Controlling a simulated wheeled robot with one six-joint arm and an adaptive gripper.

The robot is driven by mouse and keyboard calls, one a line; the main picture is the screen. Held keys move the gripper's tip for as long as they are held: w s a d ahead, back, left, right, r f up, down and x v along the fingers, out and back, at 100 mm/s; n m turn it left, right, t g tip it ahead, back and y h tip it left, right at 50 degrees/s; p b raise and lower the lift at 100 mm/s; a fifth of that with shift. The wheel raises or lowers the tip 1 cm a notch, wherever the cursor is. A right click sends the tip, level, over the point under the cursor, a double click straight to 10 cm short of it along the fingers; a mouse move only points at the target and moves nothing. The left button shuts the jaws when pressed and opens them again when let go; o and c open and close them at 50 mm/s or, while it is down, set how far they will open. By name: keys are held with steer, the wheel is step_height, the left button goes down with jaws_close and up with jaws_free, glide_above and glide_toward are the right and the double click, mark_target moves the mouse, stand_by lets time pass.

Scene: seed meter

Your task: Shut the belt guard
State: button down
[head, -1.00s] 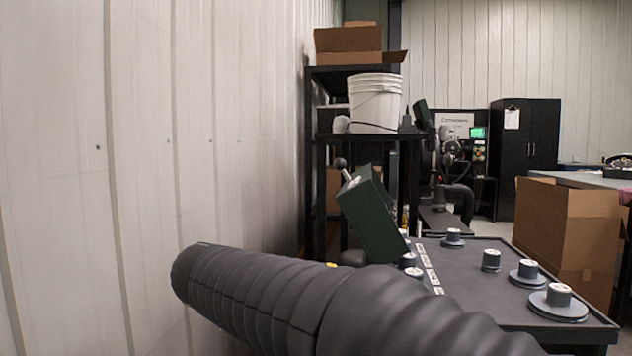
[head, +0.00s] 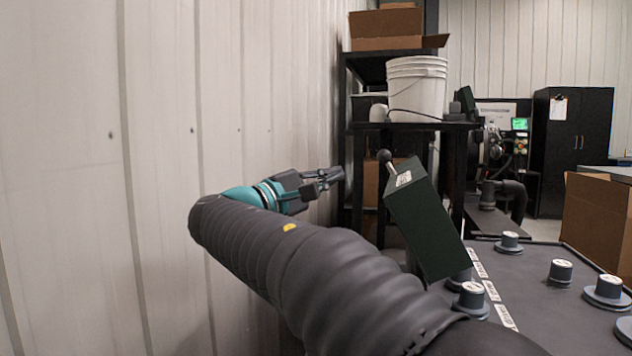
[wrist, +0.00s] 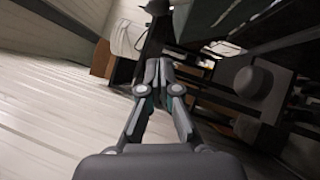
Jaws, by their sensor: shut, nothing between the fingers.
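The belt guard appears to be the dark green box (head: 428,218) with a ball-ended handle (head: 386,158) at its upper left. My gripper (head: 338,174) is left of the handle in the head view, with a visible gap in the picture. Its fingers are together and empty. In the wrist view the closed fingertips (wrist: 158,62) point at a dark, partly cropped shape at the top, which I cannot identify surely.
A pale ribbed wall (head: 90,180) runs close along the left of my arm. The dark table (head: 525,275) carries several grey round weights. A black shelf (head: 358,190) with a white bucket (head: 415,88) stands behind, and a cardboard box (head: 598,215) is at right.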

steer(key=w+d+r, duration=0.1)
steer(key=d+r, duration=0.1)
steer(key=d, duration=0.4)
steer(key=shift+w+d, duration=0.2)
steer(key=shift+r, duration=0.1)
